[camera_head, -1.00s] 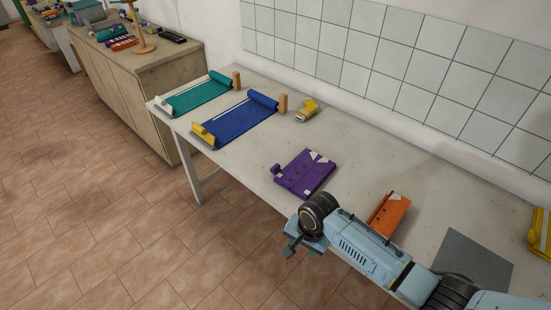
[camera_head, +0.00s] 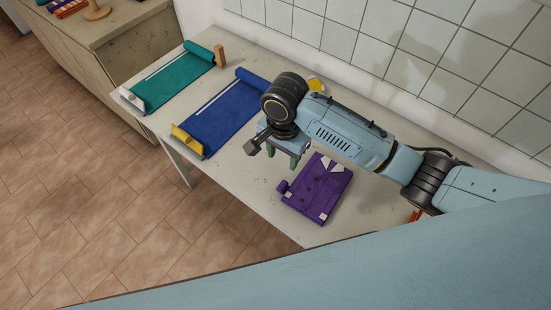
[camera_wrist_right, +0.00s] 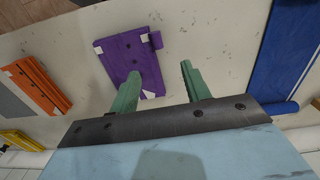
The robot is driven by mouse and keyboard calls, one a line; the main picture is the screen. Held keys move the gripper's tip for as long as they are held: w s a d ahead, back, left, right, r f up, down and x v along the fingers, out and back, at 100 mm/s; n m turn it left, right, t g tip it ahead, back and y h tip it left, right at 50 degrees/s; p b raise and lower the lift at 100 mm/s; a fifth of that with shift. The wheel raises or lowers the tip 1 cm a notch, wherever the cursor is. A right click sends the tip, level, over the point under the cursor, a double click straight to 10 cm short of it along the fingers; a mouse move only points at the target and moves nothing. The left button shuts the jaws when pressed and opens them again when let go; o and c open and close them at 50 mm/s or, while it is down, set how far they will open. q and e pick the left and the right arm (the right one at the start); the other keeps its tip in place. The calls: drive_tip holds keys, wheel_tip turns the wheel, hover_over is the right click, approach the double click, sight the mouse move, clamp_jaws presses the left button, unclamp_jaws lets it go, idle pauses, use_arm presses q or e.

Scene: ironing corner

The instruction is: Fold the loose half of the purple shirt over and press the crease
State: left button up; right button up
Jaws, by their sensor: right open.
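The purple shirt (camera_head: 318,190) lies on the table as a flat, board-like rectangle with white patches at its corners and a small purple tab on its left side. It also shows in the right wrist view (camera_wrist_right: 122,50). My right gripper (camera_head: 283,154) is open and empty, above the table just up and left of the shirt in the head view. In the right wrist view its green fingers (camera_wrist_right: 160,72) stand apart, and one overlaps the shirt's edge in the picture. I cannot tell whether it touches. My left gripper is not in view.
A blue runner (camera_head: 220,115) and a teal runner (camera_head: 175,78) lie left on the table (camera_head: 225,185). A yellow object (camera_head: 317,84) sits behind my right arm. An orange piece (camera_wrist_right: 38,85) and a grey mat (camera_wrist_right: 12,100) lie on the shirt's other side. The tiled wall bounds the back.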

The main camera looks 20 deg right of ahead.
hover_over(283, 186)
drive_tip(key=f, duration=0.5)
drive_tip(key=shift+s+f+b, duration=0.2)
drive_tip(key=shift+b, duration=0.1)
wheel_tip(283, 186, down, 4)
drive_tip(key=shift+w+r, duration=0.15)
wheel_tip(283, 186, down, 3)
drive_tip(key=shift+f+b, duration=0.1)
drive_tip(key=shift+b, duration=0.4)
drive_tip(key=shift+f, duration=0.3)
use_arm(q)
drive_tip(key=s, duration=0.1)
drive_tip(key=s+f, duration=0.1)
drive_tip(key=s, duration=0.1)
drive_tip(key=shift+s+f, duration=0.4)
use_arm(e)
drive_tip(key=c, duration=0.6)
